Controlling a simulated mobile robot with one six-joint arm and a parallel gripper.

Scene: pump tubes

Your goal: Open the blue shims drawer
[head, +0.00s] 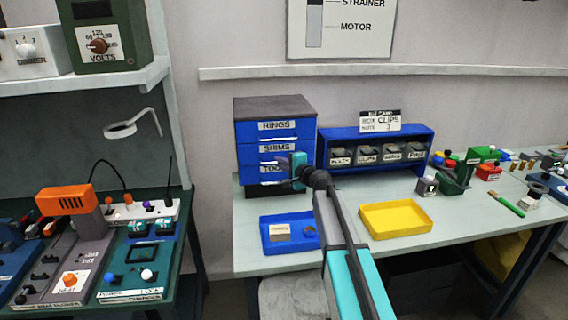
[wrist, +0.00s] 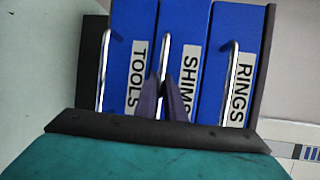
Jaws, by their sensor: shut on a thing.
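The blue shims drawer (head: 262,149) is the middle one of three in a blue cabinet, between the rings drawer (head: 262,128) and the tools drawer (head: 256,170). All three look closed. In the wrist view the cabinet appears turned sideways, with the shims drawer (wrist: 187,30) in the middle and its silver bar handle (wrist: 166,55) running along its front. My gripper (wrist: 166,82) is at this handle, its dark fingertips close together and shut on the handle. In the head view my gripper (head: 295,170) is in front of the cabinet's right side and covers part of the tools drawer.
On the table (head: 350,237) in front of the cabinet are a blue tray (head: 291,246) with a pale box and a yellow tray (head: 397,234). A blue clips rack (head: 424,140) stands right of the cabinet. A green bench (head: 178,263) with instruments is at left.

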